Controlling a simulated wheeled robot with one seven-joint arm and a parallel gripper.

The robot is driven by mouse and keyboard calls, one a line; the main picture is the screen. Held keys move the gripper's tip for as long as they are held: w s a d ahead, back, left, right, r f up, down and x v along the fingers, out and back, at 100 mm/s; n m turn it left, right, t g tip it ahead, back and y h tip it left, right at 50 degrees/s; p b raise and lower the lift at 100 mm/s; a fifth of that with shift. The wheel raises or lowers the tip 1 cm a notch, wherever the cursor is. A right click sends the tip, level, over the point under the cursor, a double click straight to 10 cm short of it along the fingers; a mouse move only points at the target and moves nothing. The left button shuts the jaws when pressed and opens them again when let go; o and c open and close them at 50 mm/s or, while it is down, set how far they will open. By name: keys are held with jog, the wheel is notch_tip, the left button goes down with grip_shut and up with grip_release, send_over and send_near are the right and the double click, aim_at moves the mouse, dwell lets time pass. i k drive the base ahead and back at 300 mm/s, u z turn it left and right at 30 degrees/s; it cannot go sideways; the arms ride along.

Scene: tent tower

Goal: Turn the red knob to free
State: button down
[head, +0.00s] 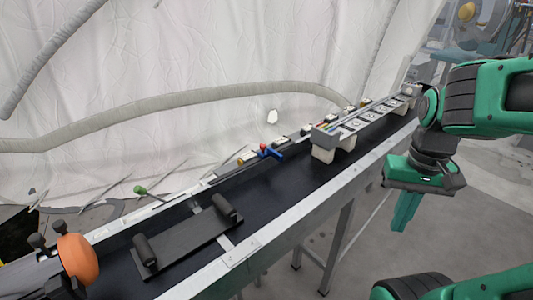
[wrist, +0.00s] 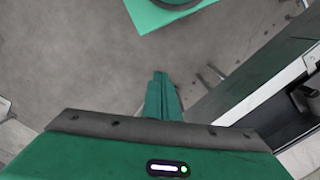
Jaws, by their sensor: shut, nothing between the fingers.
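A small red part (head: 263,147) sits beside a blue handle at the far edge of the black conveyor bench (head: 290,180) in the head view. It is the only clearly red knob-like thing I see, and its setting is too small to read. My gripper (head: 402,222) hangs pointing down on the near right side of the bench, well apart from the red part. In the wrist view, the fingers of my gripper (wrist: 160,80) are together, with nothing between them, over the grey floor. The red part is not in the wrist view.
An orange disc (head: 77,258) stands at the lower left, and a green-tipped lever (head: 140,190) at the far edge. A raised rack (head: 360,122) stands farther right. The bench middle is clear.

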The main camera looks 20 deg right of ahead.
aim_at(262, 145)
jog(key=z, duration=1)
jog(key=i, duration=0.45)
jog(key=u, duration=1.15)
